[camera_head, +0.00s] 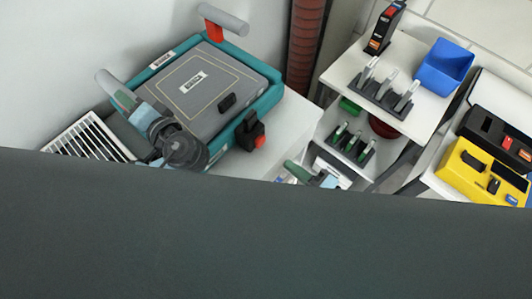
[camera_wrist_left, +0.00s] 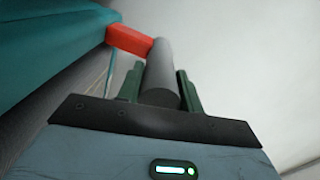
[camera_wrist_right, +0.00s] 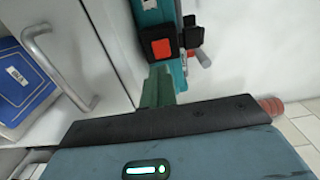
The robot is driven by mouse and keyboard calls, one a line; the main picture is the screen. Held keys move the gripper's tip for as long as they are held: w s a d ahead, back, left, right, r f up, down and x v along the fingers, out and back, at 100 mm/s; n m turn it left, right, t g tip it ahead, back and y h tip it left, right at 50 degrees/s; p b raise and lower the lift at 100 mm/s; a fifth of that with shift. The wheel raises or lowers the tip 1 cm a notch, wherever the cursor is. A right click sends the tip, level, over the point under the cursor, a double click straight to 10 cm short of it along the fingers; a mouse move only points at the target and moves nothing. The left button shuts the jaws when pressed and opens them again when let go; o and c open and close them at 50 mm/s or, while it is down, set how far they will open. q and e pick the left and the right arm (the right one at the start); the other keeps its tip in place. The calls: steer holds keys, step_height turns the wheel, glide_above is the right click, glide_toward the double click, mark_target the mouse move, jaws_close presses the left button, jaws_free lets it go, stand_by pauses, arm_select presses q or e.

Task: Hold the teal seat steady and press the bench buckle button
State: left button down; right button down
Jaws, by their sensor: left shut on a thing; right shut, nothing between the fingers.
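The teal seat (camera_head: 262,107) has a grey padded top and lies on a white unit in the head view. My left gripper (camera_head: 122,98) is shut around the grey bar handle (camera_wrist_left: 162,72) at the seat's left end; the handle's red mount shows in the left wrist view. The black bench buckle (camera_head: 249,128) with its red button (camera_head: 260,141) is on the seat's near right side. My right gripper (camera_head: 297,170) is shut and empty, apart from the buckle, to its lower right. In the right wrist view the red button (camera_wrist_right: 160,48) is just beyond the closed fingertips (camera_wrist_right: 158,85).
A second grey handle (camera_head: 222,19) stands at the seat's far end. On the right, shelves hold a blue bin (camera_head: 444,66), racks of tools (camera_head: 387,94) and a yellow case (camera_head: 485,172). A white cabinet door with a metal handle (camera_wrist_right: 60,65) is near my right gripper. A dark surface hides the head view's lower half.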

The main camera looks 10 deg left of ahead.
arm_select(q)
steer(key=shift+f, duration=0.1)
arm_select(e)
steer(key=v, duration=0.5)
steer(key=shift+w, duration=0.1)
arm_select(q)
steer(key=shift+a, duration=0.1)
steer(key=c, duration=0.8)
jaws_free()
steer(key=shift+c, duration=0.2)
arm_select(e)
steer(key=shift+a, duration=0.15)
arm_select(q)
steer(key=shift+s, duration=0.1)
steer(key=v, duration=1.2)
